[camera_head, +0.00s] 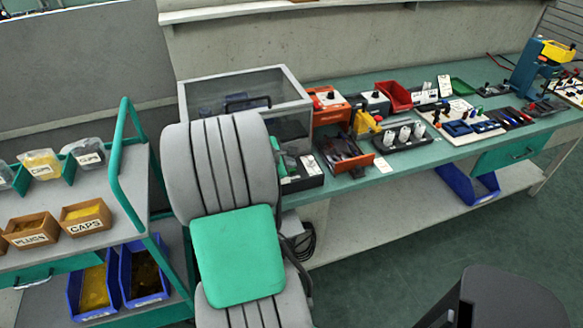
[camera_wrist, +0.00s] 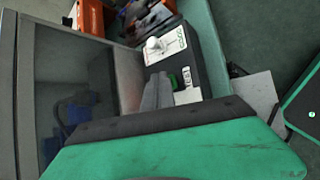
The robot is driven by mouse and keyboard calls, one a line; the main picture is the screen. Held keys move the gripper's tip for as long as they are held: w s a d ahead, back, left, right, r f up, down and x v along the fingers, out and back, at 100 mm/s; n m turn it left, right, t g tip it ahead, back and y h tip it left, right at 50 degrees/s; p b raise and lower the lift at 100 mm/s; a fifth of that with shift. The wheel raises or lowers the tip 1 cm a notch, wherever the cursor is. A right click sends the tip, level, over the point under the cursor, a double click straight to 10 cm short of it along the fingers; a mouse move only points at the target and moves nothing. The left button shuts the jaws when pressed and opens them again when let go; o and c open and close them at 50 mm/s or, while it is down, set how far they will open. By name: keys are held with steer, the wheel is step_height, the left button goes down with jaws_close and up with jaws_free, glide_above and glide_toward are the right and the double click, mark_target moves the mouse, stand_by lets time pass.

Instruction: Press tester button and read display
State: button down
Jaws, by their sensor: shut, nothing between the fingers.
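The tester is a black box with a white panel, at the bench's front edge beside the clear-sided case. It shows in the wrist view (camera_wrist: 205,62) and partly in the head view (camera_head: 308,182). In the head view the gripper is largely hidden behind the grey ribbed shape.
The clear-sided case (camera_head: 292,105) stands close left of the tester. An orange box with a knob (camera_head: 328,101), a red bin (camera_head: 393,96) and a dark tray (camera_head: 345,158) are farther right. A trolley (camera_head: 105,218) with bins stands left. Open floor (camera_head: 400,245) lies in front.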

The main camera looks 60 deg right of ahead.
steer(key=shift+r+p, duration=0.4)
steer(key=shift+r, duration=0.2)
step_height(320, 180, up, 5)
steer(key=p, duration=0.5)
steer(key=shift+r, duration=0.1)
